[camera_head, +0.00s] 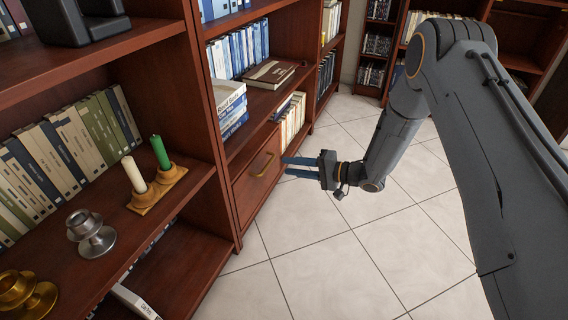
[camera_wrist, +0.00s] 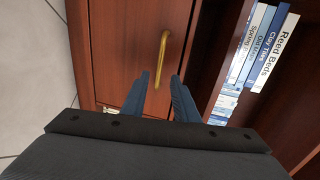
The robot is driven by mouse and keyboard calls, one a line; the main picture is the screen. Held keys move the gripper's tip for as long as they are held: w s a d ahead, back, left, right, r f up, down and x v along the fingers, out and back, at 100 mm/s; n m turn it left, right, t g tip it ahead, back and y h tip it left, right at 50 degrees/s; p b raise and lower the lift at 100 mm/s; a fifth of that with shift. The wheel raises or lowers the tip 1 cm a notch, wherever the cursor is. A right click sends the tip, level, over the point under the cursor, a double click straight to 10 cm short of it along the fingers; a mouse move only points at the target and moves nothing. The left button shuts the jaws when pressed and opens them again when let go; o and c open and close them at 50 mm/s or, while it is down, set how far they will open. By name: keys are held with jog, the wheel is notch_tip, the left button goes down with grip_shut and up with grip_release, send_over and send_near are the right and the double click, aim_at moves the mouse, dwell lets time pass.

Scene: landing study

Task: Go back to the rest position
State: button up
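My gripper (camera_head: 300,167) is in front of the wooden bookcase, close to a drawer (camera_head: 243,192) with a brass handle (camera_head: 264,164). In the wrist view the two blue-grey fingers (camera_wrist: 160,98) stand apart with nothing between them. The brass handle (camera_wrist: 160,62) shows beyond the fingertips, on the drawer front (camera_wrist: 118,50). From these views I cannot tell the exact gap between fingertips and handle, but the gripper does not grasp it. The drawer looks closed. My arm reaches in from the right over the floor.
Shelves (camera_head: 130,240) on the left hold books, a white candle (camera_head: 134,174), a green candle (camera_head: 160,152) and a silver candlestick (camera_head: 90,234). Books (camera_head: 230,105) lie stacked above the drawer. The tiled floor (camera_head: 330,265) is clear. More bookcases stand at the back.

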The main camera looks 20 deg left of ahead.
jog(key=shift+d, duration=0.1)
dwell(0.4)
jog(key=w+a+r+n+t+h, duration=0.15)
jog(key=w+r+t+h, duration=0.3)
jog(key=r, duration=0.75)
jog(key=s+d+r+n+h+p, duration=0.2)
jog(key=s+d+r+h, duration=0.25)
jog(key=r, duration=0.35)
jog(key=s+d+r+n+g+h+p, duration=0.1)
jog(key=s+d+r+n+g+h, duration=0.2)
jog(key=s, duration=1)
jog(key=s+d+r+g, duration=0.1)
jog(key=s+d+r, duration=0.35)
jog(key=s, duration=0.85)
jog(key=s+d+r+n+g+h+p, duration=0.1)
jog(key=s+d+r+n+g+h, duration=0.2)
jog(key=s, duration=1.1)
jog(key=d+r+m+p, duration=0.4)
jog(key=d+r+p, duration=0.6)
jog(key=r+p, duration=0.4)
jog(key=d+r+m+p, duration=0.4)
jog(key=d+r+p, duration=0.7)
jog(key=p, duration=1.2)
notch_tip(320, 180, up, 3)
jog(key=shift+w+d+r, duration=0.1)
jog(key=shift+w+d, duration=0.05)
jog(key=shift+w, duration=0.25)
